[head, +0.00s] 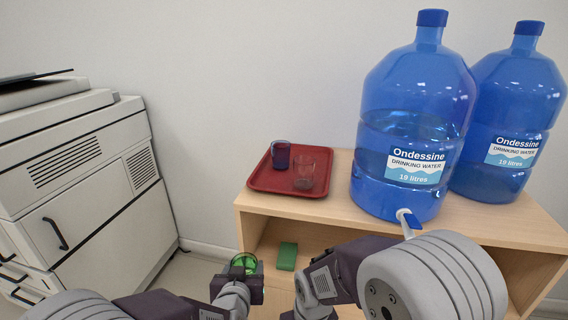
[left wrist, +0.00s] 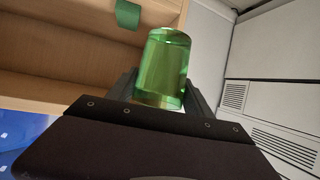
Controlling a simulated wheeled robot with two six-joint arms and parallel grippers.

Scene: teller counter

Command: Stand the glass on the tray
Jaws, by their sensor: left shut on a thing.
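A green glass (head: 243,262) is held in my left gripper (head: 246,272), low in front of the wooden shelf unit. In the left wrist view the green glass (left wrist: 162,68) stands up between the fingers of the left gripper (left wrist: 158,92), which are shut on it. The red tray (head: 266,180) lies on top of the unit, farther back and higher in the picture than the held glass. A dark blue glass (head: 280,155) and a clear glass (head: 304,172) stand on the tray. My right arm comes in from the right; its gripper fingers do not show.
Two big blue water bottles (head: 412,130) (head: 508,110) stand on the unit right of the tray. The nearer one has a tap (head: 408,219). A green block (head: 287,256) lies inside the wooden unit (head: 340,212). A grey office machine (head: 85,185) stands at left.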

